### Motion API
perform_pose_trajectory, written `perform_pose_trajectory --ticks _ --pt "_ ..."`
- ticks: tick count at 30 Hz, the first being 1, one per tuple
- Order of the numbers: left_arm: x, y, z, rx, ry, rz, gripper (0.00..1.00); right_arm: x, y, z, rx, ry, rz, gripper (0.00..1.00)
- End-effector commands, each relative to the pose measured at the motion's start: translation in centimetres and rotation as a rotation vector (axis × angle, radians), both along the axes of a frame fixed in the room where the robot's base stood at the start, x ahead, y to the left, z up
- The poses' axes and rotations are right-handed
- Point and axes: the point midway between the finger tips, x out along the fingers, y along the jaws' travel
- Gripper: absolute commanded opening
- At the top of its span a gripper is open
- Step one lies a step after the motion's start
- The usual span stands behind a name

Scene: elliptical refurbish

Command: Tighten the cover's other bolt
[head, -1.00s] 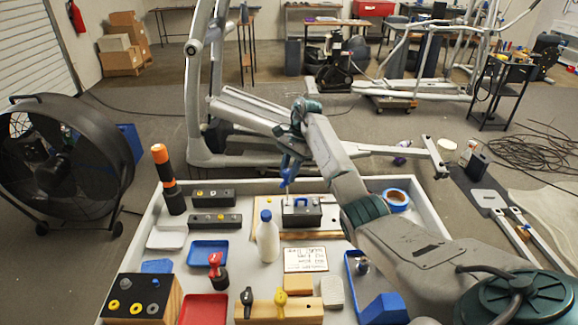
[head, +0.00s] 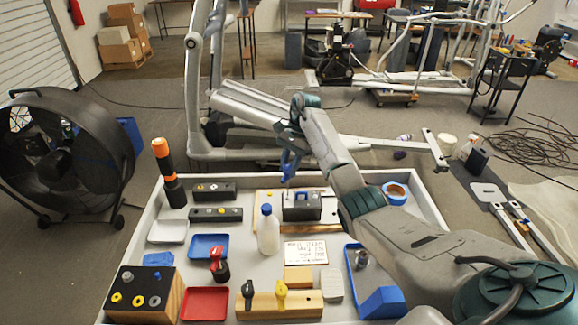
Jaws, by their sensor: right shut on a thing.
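My right arm reaches up from the lower right and bends down at its wrist. My right gripper (head: 289,155) points down above the far part of the workbench tray, in front of the elliptical machine (head: 255,105). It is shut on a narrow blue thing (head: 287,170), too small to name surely. A dark box with a blue handle (head: 301,208) stands on the tray just below and apart from it. I cannot make out the cover's bolts. My left gripper is out of view.
The pale tray (head: 150,215) holds a white bottle (head: 268,232), an orange and black tool (head: 168,172), blue trays (head: 208,246), a red tray (head: 205,303) and a written card (head: 305,253). A large black fan (head: 65,160) stands at left. Grey floor lies beyond.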

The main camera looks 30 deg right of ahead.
Motion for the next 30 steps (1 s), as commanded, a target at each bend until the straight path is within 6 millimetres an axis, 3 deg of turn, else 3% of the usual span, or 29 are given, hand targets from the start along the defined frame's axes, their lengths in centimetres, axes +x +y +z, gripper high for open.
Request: perform_pose_trajectory --ticks 30 --pt "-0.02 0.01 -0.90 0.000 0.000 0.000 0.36 0.01 -0.01 -0.87 0.000 0.000 0.000 0.00"
